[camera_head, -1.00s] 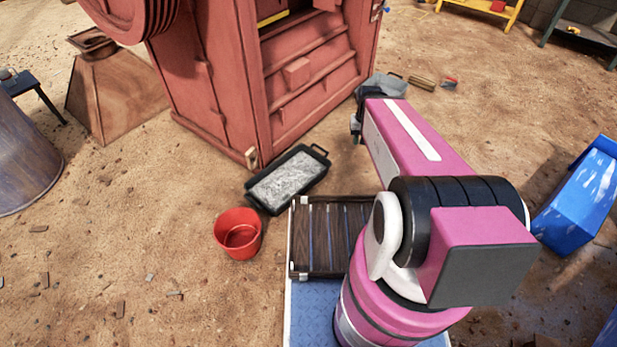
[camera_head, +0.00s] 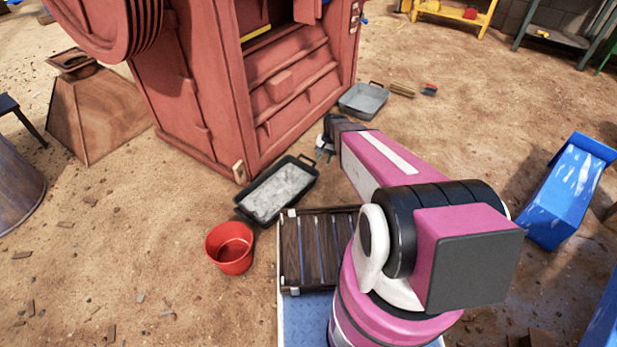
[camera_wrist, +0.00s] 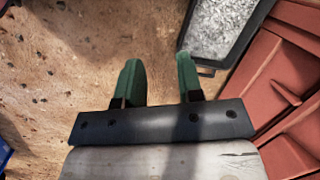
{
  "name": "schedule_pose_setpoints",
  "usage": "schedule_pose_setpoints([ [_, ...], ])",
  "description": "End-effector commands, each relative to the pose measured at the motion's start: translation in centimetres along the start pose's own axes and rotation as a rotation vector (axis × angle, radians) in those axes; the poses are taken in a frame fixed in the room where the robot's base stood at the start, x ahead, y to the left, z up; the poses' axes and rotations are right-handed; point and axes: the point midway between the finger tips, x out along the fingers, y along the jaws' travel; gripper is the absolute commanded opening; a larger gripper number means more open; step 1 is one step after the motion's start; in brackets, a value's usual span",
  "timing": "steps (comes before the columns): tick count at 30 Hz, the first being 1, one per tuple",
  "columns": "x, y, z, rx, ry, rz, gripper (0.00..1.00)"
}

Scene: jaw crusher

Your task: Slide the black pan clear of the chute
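The black pan (camera_head: 297,199), full of pale grey grit, lies on the sand at the near corner of the red crusher (camera_head: 205,110). In the wrist view, the pan (camera_wrist: 249,40) is at the upper right with a wire handle at its near end. My gripper (camera_head: 325,150) is low, just beyond the pan's far-right handle. In the wrist view, my gripper (camera_wrist: 158,62) has its green fingers apart with only sand between them. The right finger is close to the pan's corner; I cannot tell if they touch. I cannot clearly pick out the chute on the crusher.
A red bucket (camera_head: 230,249) stands left of my slatted deck. A grey pan (camera_head: 363,100) lies by the crusher's far right corner, with a brush (camera_head: 402,90) beside it. A blue chute-like box (camera_head: 566,195) is at the right. Open sand lies between them.

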Motion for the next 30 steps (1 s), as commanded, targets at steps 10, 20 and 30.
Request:
schedule_pose_setpoints([
  [10,18.8,-5.3,-10.4,0.319,-0.147,-0.091,0.34],
  [20,22.9,-6.1,-11.4,0.401,-0.181,-0.107,0.34],
  [30,22.9,-6.1,-11.3,0.398,-0.18,-0.107,0.34],
])
